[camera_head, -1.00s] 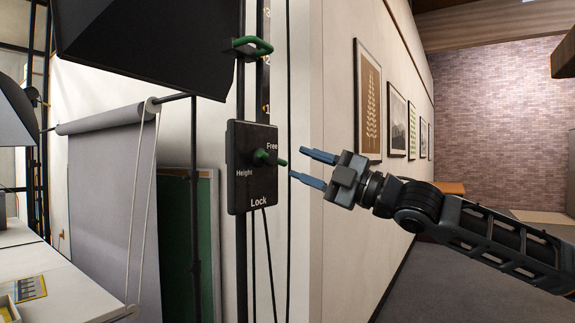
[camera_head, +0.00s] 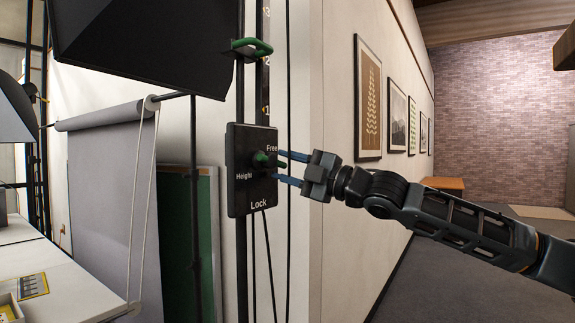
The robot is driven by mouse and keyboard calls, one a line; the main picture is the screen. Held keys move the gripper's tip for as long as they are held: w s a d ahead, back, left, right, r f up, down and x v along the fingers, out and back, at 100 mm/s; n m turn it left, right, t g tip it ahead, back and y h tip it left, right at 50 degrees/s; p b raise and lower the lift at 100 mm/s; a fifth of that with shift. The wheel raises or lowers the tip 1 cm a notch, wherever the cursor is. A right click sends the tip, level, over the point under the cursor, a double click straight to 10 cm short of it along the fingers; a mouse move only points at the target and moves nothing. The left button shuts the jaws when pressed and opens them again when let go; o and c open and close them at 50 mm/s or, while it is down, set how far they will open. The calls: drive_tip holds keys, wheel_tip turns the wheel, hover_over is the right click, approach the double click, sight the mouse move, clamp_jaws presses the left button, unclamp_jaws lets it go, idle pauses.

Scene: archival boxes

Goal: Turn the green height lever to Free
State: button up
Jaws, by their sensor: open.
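The green height lever (camera_head: 264,160) sits on a black box (camera_head: 240,190) marked Height, Free and Lock. Its green handle points to the right, a little below the Free label; Lock is at the bottom of the box. My gripper (camera_head: 279,168) is at the right edge of the box. Its two blue fingers are open, one above and one below the level of the lever's end. I cannot tell whether they touch the lever or the box.
A green handle (camera_head: 252,46) is on the black post above the box. A large black softbox (camera_head: 150,45) hangs at the upper left. Black cables hang below the box. A wall corner stands behind my gripper, and a white table (camera_head: 60,285) is at lower left.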

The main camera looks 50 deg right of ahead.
drive_tip(key=shift+c, duration=0.2)
clamp_jaws()
drive_tip(key=shift+b, duration=0.35)
drive_tip(key=shift+d+r+n+b, duration=0.1)
drive_tip(key=shift+n+b, duration=0.5)
drive_tip(key=shift+n, duration=0.2)
drive_tip(key=shift+r+n+g+y+b, duration=0.3)
drive_tip(key=shift+r+n+y+b, duration=0.15)
drive_tip(key=shift+n, duration=0.65)
drive_tip(key=shift+o, duration=0.2)
unclamp_jaws()
